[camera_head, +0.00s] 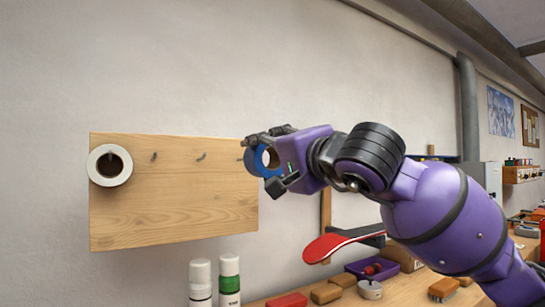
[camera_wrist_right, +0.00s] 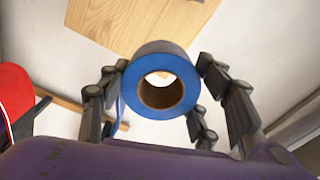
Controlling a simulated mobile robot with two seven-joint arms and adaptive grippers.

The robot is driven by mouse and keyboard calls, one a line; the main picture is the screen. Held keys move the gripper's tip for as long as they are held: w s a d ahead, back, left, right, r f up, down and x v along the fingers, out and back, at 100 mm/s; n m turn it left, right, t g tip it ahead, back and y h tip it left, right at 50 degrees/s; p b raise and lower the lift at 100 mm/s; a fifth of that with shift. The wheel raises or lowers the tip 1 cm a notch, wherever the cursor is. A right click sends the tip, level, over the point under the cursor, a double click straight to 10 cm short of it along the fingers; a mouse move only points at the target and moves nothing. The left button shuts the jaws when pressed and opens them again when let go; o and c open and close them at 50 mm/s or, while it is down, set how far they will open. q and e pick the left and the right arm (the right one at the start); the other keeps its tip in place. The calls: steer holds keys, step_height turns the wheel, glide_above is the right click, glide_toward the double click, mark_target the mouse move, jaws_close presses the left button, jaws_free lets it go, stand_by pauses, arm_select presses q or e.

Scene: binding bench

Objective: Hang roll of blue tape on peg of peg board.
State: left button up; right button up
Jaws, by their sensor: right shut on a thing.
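The roll of blue tape (camera_head: 251,160) is held by my right gripper (camera_head: 263,162), near the right edge of the wooden peg board (camera_head: 175,215). In the right wrist view the blue tape (camera_wrist_right: 160,55) sits between the fingers of the right gripper (camera_wrist_right: 160,82), its brown core hole facing the camera. The board has a middle peg (camera_head: 201,156), a peg to its left (camera_head: 153,157) and a peg (camera_head: 240,158) near the roll. I cannot tell whether the roll touches the board or a peg. My left gripper is not in view.
A white roll (camera_head: 109,180) with a dark core hangs at the board's left end. Below stand a white bottle (camera_head: 200,285) and a green-labelled bottle (camera_head: 229,280). A red paddle-shaped thing (camera_head: 335,243) and a purple tray (camera_head: 372,268) are at the bench.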

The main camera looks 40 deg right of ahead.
mark_target(242, 159)
steer(key=shift+w+d+r+p, duration=0.15)
steer(key=shift+w+p, duration=0.45)
steer(key=shift+w, duration=0.3)
steer(key=shift+w+p, duration=0.5)
steer(key=shift+w, duration=0.4)
steer(key=shift+w+d+p, duration=0.1)
steer(key=shift+w+p, duration=1.1)
steer(key=shift+w, duration=1.7)
steer(key=shift+w+f, duration=0.45)
steer(key=shift+w, duration=0.35)
steer(key=shift+w+f+b, duration=0.2)
steer(key=shift+f+b, duration=0.2)
steer(key=o, duration=1.1)
steer(key=shift+o, duration=0.6)
